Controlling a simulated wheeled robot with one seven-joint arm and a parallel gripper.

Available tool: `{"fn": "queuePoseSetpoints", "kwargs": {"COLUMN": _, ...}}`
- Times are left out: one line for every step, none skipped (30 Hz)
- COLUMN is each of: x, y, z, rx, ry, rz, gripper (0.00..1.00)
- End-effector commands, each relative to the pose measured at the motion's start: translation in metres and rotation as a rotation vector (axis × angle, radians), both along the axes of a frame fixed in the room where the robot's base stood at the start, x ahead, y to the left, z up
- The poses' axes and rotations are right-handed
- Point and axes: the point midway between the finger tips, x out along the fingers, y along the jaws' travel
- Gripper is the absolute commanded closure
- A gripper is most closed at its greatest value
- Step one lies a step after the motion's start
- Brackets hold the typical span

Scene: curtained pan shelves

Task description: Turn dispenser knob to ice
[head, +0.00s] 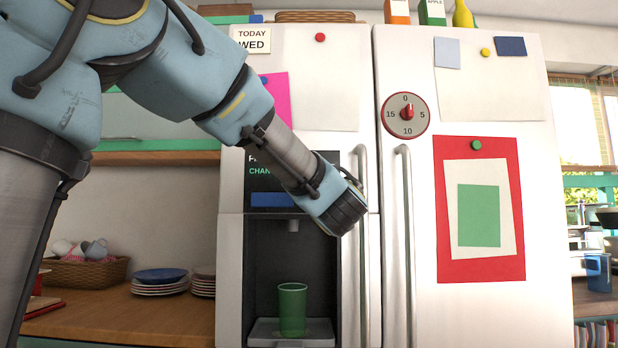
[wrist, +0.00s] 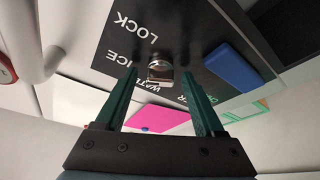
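The dispenser knob (wrist: 160,71) is a small silver knob on the black dispenser panel (wrist: 195,28). In the wrist view the white labels LOCK and ICE show upside down to its left. A WATER label lies just below it, partly covered. I cannot tell clearly which label the knob points at. My gripper (wrist: 159,76) is open, with one green finger on each side of the knob; I see no clear contact. In the head view my wrist covers the knob and the gripper, and the panel (head: 262,160) is partly hidden.
A green cup (head: 292,308) stands in the dispenser recess below the panel. A blue bar (wrist: 232,66) sits on the panel beside the knob. Vertical door handles (head: 404,240) stand out right of my wrist. A round timer (head: 406,113) is on the right door.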

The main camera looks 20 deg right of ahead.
Motion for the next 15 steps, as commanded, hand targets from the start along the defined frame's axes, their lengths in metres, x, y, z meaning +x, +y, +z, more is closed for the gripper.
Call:
{"fn": "queuePoseSetpoints", "kwargs": {"x": 0.0, "y": 0.0, "z": 0.0, "rx": 0.0, "ry": 0.0, "rz": 0.0, "gripper": 0.28}}
{"fn": "queuePoseSetpoints", "kwargs": {"x": 0.0, "y": 0.0, "z": 0.0, "rx": 0.0, "ry": 0.0, "rz": 0.0, "gripper": 0.28}}
{"fn": "queuePoseSetpoints", "kwargs": {"x": 0.0, "y": 0.0, "z": 0.0, "rx": 0.0, "ry": 0.0, "rz": 0.0, "gripper": 0.28}}
{"fn": "queuePoseSetpoints", "kwargs": {"x": 0.0, "y": 0.0, "z": 0.0, "rx": 0.0, "ry": 0.0, "rz": 0.0, "gripper": 0.28}}
{"fn": "queuePoseSetpoints", "kwargs": {"x": 0.0, "y": 0.0, "z": 0.0, "rx": 0.0, "ry": 0.0, "rz": 0.0, "gripper": 0.28}}
{"fn": "queuePoseSetpoints", "kwargs": {"x": 0.0, "y": 0.0, "z": 0.0, "rx": 0.0, "ry": 0.0, "rz": 0.0, "gripper": 0.28}}
{"fn": "queuePoseSetpoints", "kwargs": {"x": 0.0, "y": 0.0, "z": 0.0, "rx": 0.0, "ry": 0.0, "rz": 0.0, "gripper": 0.28}}
{"fn": "queuePoseSetpoints", "kwargs": {"x": -0.001, "y": 0.0, "z": -0.001, "rx": 0.0, "ry": 0.0, "rz": 0.0, "gripper": 0.28}}
{"fn": "queuePoseSetpoints", "kwargs": {"x": -0.003, "y": 0.001, "z": -0.002, "rx": 0.0, "ry": 0.0, "rz": 0.0, "gripper": 0.28}}
{"fn": "queuePoseSetpoints", "kwargs": {"x": -0.006, "y": 0.001, "z": -0.003, "rx": 0.0, "ry": -0.001, "rz": -0.001, "gripper": 0.28}}
{"fn": "queuePoseSetpoints", "kwargs": {"x": -0.008, "y": 0.002, "z": -0.004, "rx": 0.001, "ry": 0.0, "rz": -0.001, "gripper": 0.28}}
{"fn": "queuePoseSetpoints", "kwargs": {"x": -0.013, "y": 0.003, "z": -0.007, "rx": 0.001, "ry": 0.001, "rz": -0.002, "gripper": 0.28}}
{"fn": "queuePoseSetpoints", "kwargs": {"x": -0.018, "y": 0.004, "z": -0.008, "rx": 0.001, "ry": 0.001, "rz": -0.002, "gripper": 0.28}}
{"fn": "queuePoseSetpoints", "kwargs": {"x": -0.022, "y": 0.005, "z": -0.01, "rx": 0.0, "ry": -0.001, "rz": -0.002, "gripper": 0.28}}
{"fn": "queuePoseSetpoints", "kwargs": {"x": -0.03, "y": 0.007, "z": -0.013, "rx": 0.001, "ry": -0.001, "rz": -0.001, "gripper": 0.28}}
